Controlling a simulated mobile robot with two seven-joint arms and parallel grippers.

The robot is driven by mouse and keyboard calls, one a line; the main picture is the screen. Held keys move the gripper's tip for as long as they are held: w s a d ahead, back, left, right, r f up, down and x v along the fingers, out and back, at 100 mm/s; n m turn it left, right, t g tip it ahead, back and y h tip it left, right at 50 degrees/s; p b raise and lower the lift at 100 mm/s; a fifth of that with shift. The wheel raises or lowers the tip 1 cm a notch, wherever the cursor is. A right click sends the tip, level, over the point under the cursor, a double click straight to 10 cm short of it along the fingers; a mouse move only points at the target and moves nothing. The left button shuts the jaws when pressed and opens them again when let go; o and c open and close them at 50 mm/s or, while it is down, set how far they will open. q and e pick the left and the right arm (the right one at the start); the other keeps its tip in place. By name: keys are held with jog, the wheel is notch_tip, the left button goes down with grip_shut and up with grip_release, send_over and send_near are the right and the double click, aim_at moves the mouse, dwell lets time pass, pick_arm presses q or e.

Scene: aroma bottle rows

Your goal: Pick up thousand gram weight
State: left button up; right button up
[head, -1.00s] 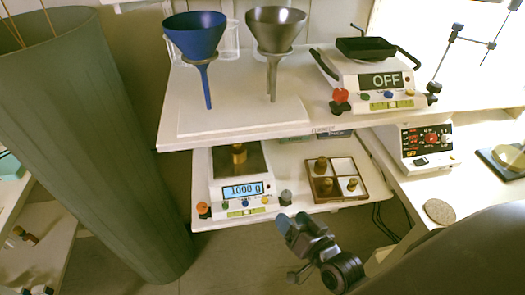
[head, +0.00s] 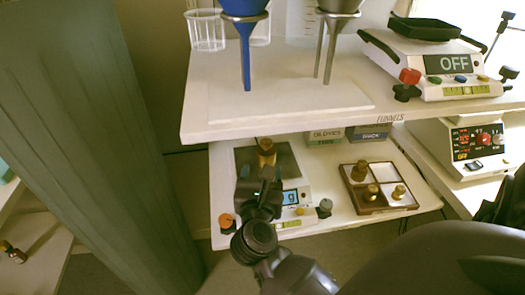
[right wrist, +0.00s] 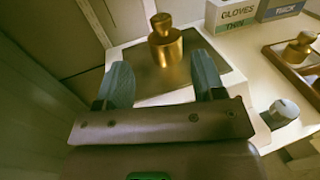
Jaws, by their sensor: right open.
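The brass thousand gram weight (head: 266,152) stands upright on the dark plate of the lower scale (head: 292,222). The scale's display is mostly hidden behind my gripper. In the right wrist view the weight (right wrist: 165,45) stands just beyond the fingertips, roughly midway between them and apart from both. My right gripper (head: 257,174) is open and empty, in front of the weight; its two fingers also show in the right wrist view (right wrist: 161,76). My left gripper is not in view.
A divided tray (head: 380,208) with smaller brass weights sits right of the scale. The upper shelf (head: 290,124), with blue (head: 245,50) and grey (head: 331,45) funnels, overhangs the back. Glove boxes (right wrist: 230,15) stand behind. A large grey-green column (head: 90,150) rises at left.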

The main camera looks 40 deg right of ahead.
aim_at(266, 147)
jog(key=shift+b+x, duration=0.45)
jog(key=shift+x, duration=4.7)
jog(key=shift+f, duration=0.1)
grip_shut()
